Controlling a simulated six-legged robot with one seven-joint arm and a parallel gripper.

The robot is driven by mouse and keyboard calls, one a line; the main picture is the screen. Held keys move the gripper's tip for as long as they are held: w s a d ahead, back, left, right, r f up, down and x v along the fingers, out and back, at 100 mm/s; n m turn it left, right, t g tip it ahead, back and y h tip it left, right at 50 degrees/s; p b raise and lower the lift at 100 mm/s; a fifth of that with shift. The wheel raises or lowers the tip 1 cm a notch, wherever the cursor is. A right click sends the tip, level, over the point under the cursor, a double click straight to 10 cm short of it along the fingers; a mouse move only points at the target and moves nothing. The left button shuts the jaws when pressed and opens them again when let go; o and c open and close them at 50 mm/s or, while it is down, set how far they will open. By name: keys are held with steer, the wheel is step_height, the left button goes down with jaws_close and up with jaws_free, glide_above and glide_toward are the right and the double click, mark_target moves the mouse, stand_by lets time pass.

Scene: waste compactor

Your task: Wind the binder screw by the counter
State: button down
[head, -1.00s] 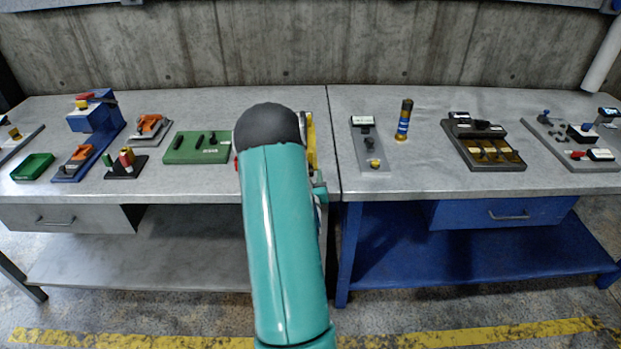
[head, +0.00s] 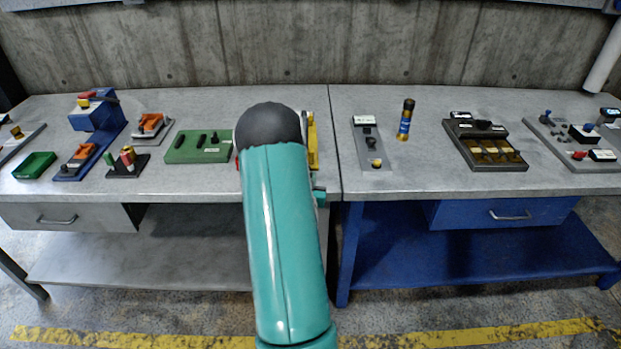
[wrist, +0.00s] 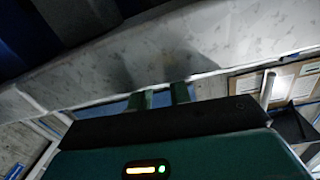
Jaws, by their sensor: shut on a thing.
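My arm covers the middle of the head view and hides most of a fixture at the left table's right end. Only a yellow upright part (head: 312,140) and a small red bit (head: 237,165) of it show past the arm. The binder screw and its counter cannot be made out in either view. In the wrist view my gripper (wrist: 163,96) shows as two short green fingers with a narrow gap. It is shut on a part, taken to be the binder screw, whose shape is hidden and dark. A pale speckled surface (wrist: 220,45) lies beyond the fingers.
A green board (head: 199,147) and a blue stand (head: 97,125) lie left of my arm. On the right table are a grey plate (head: 369,150), a blue and gold cylinder (head: 405,120) and a dark tray (head: 484,144). Bare tabletop surrounds the cylinder.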

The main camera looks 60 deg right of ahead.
stand_by(0.3)
steer(key=c, duration=1.3)
jaws_free()
steer(key=shift+a, duration=0.2)
steer(key=v, duration=1.3)
steer(key=shift+a, duration=0.2)
steer(key=shift+s, duration=0.1)
